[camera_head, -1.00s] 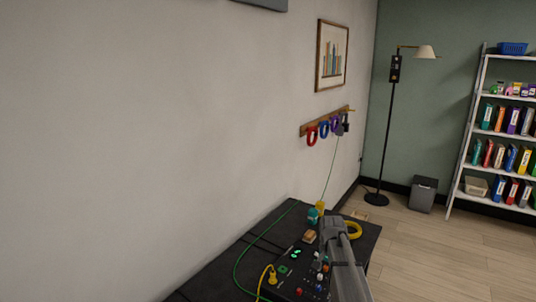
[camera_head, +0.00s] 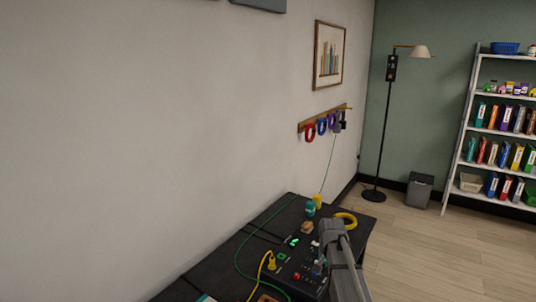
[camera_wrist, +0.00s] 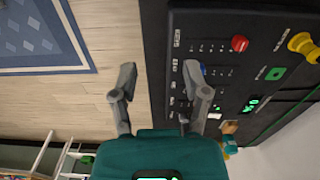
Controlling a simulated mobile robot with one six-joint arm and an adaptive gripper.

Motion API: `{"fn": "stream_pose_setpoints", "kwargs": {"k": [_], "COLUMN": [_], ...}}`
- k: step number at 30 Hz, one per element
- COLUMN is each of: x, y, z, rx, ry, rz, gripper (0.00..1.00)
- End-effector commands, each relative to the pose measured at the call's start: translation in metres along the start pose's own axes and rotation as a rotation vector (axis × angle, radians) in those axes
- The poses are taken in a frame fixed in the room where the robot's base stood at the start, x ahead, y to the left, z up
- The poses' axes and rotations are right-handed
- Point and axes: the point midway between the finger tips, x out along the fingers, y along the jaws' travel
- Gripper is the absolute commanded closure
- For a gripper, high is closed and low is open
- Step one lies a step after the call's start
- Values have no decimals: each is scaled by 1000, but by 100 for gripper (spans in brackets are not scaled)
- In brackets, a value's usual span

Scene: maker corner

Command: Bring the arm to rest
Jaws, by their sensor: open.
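My gripper (camera_wrist: 158,85) is open in the wrist view, with its two fingers apart and nothing between them. It hangs over the edge of a black control panel (camera_wrist: 185,60) with a red button (camera_wrist: 239,43), small switches and green displays. In the head view my arm reaches over the right side of the dark table (camera_head: 295,210), and my gripper (camera_head: 330,226) shows near the panel. The arm hides part of the panel. I cannot tell the exact height of the fingers above it.
A green cable (camera_head: 243,245) crosses the table. A lamp (camera_head: 383,140), a bin (camera_head: 419,190) and a shelf (camera_head: 468,150) stand beyond clear floor (camera_head: 410,240).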

Motion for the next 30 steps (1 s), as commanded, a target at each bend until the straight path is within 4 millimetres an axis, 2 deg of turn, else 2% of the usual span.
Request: {"fn": "stream_pose_setpoints", "kwargs": {"k": [11, 17, 21, 24, 30], "x": [1, 2, 3, 4, 4], "y": [19, 38, 57, 68, 80], "z": [50, 96, 141, 165, 191], "rx": [-126, -246, -370, -445, -538], "ry": [0, 0, 0, 0, 0], "rz": [0, 0, 0, 0, 0], "gripper": [40, 40, 40, 40, 40]}}
